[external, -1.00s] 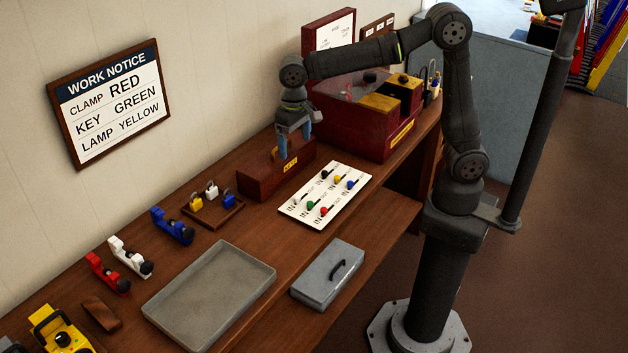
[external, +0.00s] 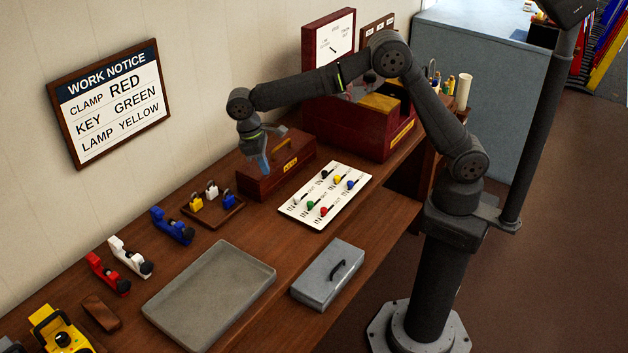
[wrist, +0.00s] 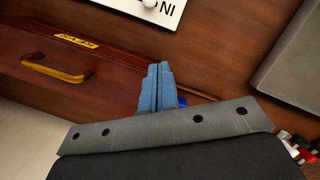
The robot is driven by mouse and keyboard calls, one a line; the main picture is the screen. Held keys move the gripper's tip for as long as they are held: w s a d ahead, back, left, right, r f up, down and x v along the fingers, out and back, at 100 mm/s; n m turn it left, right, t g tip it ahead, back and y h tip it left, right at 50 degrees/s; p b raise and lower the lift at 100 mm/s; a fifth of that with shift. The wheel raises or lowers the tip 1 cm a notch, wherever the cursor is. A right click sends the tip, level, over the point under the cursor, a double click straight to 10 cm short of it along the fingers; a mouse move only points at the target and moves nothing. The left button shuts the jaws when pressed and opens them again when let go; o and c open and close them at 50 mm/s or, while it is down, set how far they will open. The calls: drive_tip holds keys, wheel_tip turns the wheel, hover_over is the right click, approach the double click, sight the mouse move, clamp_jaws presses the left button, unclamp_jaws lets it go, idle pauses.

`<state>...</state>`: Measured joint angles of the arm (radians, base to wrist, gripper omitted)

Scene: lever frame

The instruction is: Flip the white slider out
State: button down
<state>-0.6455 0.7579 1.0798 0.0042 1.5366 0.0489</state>
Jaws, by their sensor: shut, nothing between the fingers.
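The white slider (external: 297,201) sits at the IN end of its slot, at the left corner of the white slider panel (external: 315,209). In the wrist view the white slider knob (wrist: 150,3) shows at the top edge beside the word IN, on a corner of the panel (wrist: 168,18). My gripper (external: 265,174) is shut and empty, pointing down in front of the red-brown box, to the left of the panel and apart from it. Its blue fingers (wrist: 158,72) are pressed together in the wrist view. The rest of the panel is outside the wrist view.
The red-brown box (external: 255,183) with a brass handle stands right by my gripper. A grey tray (external: 160,312) and a grey lidded box (external: 328,274) lie nearer the front.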

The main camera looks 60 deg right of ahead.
sight(297, 199)
drive_tip(key=shift+w+a+f, duration=0.1)
drive_tip(key=shift+w+f, duration=0.05)
drive_tip(key=shift+f, duration=0.15)
drive_tip(key=x, duration=1)
drive_tip(key=shift+f, duration=0.15)
drive_tip(key=shift+s+d+r, duration=0.2)
drive_tip(key=shift+s+d, duration=0.55)
drive_tip(key=shift+s, duration=0.35)
drive_tip(key=shift+s+d, duration=0.4)
drive_tip(key=shift+s, duration=0.15)
